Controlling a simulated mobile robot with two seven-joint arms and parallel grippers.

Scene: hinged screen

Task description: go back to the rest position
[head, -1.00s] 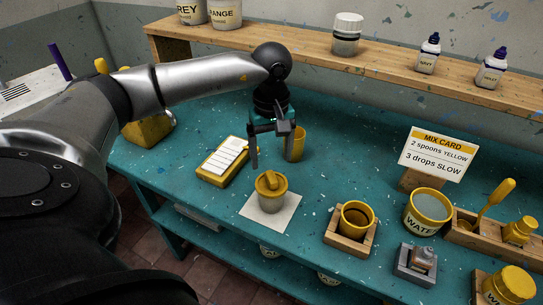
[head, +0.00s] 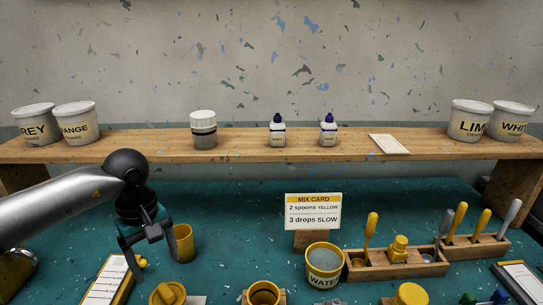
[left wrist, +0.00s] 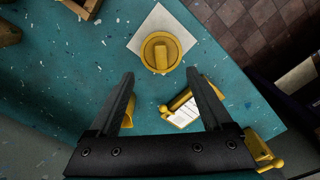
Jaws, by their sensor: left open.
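My left gripper (head: 146,247) is open and empty above the teal bench, in the left part of the head view. In the left wrist view its two fingers (left wrist: 165,95) stand wide apart with nothing between them. A yellow cup (head: 181,242) is just right of the gripper in the head view, and part of it shows behind a finger in the left wrist view (left wrist: 129,110). A yellow-lidded pot (left wrist: 160,52) stands on a white square sheet (left wrist: 181,27), beyond the fingertips. My right gripper is not in view.
A wooden shelf (head: 250,144) with tubs and bottles runs along the back. The mix card (head: 313,211), a water tub (head: 324,265) and a wooden rack with spoons (head: 380,266) stand right of centre. A yellow-framed card (head: 105,280) lies below the gripper.

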